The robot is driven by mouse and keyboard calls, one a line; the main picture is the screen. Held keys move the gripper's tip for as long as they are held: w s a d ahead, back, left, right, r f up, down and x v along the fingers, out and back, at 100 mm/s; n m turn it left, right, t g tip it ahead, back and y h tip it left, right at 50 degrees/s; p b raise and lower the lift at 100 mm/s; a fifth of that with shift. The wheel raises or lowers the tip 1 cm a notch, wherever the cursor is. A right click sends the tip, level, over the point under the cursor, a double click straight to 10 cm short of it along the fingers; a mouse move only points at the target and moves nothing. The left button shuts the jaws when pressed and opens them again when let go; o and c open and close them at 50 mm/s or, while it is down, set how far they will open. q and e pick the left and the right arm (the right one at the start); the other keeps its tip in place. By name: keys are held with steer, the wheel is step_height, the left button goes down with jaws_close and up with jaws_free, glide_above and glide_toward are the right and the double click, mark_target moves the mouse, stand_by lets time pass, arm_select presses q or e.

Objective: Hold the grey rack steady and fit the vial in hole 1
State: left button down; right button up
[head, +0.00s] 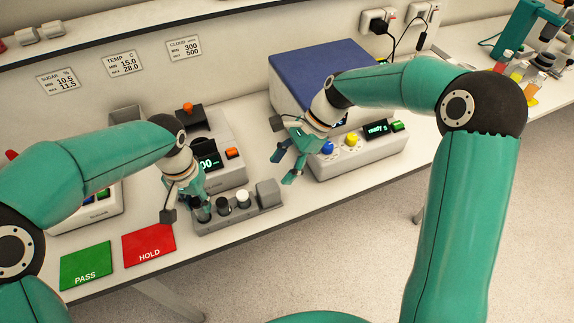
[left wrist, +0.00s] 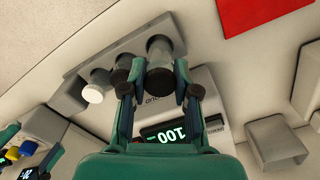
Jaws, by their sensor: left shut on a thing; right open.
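The grey rack (head: 262,208) lies at the front of the bench; it also shows in the left wrist view (left wrist: 76,60). My left gripper (head: 197,206) is at the rack's left end, shut on a dark-topped vial (left wrist: 160,52). The fingers flank this vial in the left wrist view. I cannot tell how deep it sits in the rack. A second dark-topped vial (head: 223,206) and a white-capped vial (head: 243,199) stand upright in the rack to its right. My right gripper (head: 281,166) is open and empty, above the bench behind the rack.
A grey instrument (head: 225,150) with an orange button stands behind the rack. A blue-lidded machine (head: 318,75) is beyond my right gripper. A red HOLD mat (head: 149,246) and a green PASS mat (head: 86,266) lie to the left. The bench edge is close in front of the rack.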

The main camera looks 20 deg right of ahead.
mark_target(270, 185)
steer(key=shift+x, duration=4.1)
steer(key=c, duration=0.7)
